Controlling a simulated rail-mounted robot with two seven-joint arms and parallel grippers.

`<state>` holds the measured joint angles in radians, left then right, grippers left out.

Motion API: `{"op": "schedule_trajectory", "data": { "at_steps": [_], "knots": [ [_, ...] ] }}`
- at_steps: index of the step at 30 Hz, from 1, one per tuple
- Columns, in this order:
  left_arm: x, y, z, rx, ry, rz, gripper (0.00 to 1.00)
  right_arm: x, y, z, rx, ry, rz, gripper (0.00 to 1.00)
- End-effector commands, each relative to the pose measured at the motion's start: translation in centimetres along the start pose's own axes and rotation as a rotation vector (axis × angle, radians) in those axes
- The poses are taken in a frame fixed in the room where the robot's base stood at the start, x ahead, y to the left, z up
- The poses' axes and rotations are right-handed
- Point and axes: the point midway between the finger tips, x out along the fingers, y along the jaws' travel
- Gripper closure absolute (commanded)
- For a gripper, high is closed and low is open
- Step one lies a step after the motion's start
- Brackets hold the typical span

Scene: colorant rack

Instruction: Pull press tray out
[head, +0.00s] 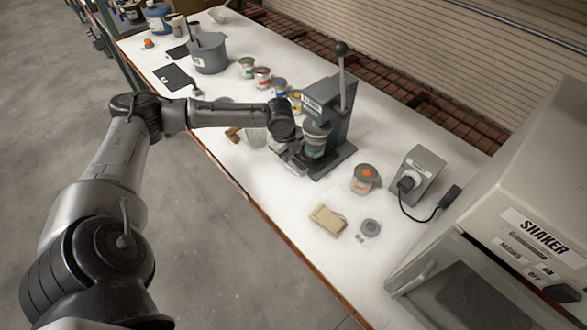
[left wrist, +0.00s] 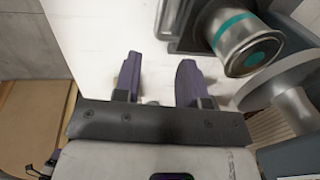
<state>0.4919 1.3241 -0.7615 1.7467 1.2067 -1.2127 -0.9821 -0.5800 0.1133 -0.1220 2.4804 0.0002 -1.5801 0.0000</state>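The grey press (head: 340,108) stands on the white table with its lever upright. A can with a teal band (head: 315,140) sits under its head, low in the press. The press tray cannot be told apart clearly from the dark base (head: 325,163) under the can. My left gripper (head: 291,157) is at the near left side of that base. In the left wrist view my left gripper (left wrist: 158,66) has its two fingers apart, with only white table between them. The teal-banded can (left wrist: 236,38) and a dark base edge (left wrist: 190,42) lie just beyond the fingertips. My right gripper is not in view.
A can with an orange mark (head: 364,178), a tan cloth or sponge (head: 327,219) and a grey switch box (head: 416,172) are right of the press. Small paint cans (head: 262,77) stand behind it. The shaker (head: 500,220) fills the right corner.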

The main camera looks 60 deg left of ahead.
Motion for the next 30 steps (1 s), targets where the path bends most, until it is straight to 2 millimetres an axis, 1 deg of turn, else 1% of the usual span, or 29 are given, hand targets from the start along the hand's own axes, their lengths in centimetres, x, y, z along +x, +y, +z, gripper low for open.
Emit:
{"op": "schedule_trajectory", "data": {
  "at_steps": [1, 6, 12, 15, 21, 30],
  "knots": [
    [1.2, 0.1, 0.0, -0.001, 0.0, 0.003, 0.62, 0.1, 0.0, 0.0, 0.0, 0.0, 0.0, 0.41],
    [4.4, 0.1, -0.1, -0.001, -0.001, 0.002, 0.62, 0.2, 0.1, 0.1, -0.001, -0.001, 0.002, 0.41],
    [7.4, 0.1, -0.1, -0.001, 0.0, 0.001, 0.62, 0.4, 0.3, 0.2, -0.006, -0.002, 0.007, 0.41],
    [8.4, 0.1, 0.0, -0.001, -0.001, 0.001, 0.62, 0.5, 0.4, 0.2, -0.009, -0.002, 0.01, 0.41],
    [9.6, 0.0, -0.1, 0.0, -0.001, 0.0, 0.62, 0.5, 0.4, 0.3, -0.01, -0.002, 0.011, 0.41],
    [9.9, 0.1, 0.0, 0.0, -0.001, 0.0, 0.62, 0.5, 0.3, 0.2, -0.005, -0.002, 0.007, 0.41]
  ]
}}
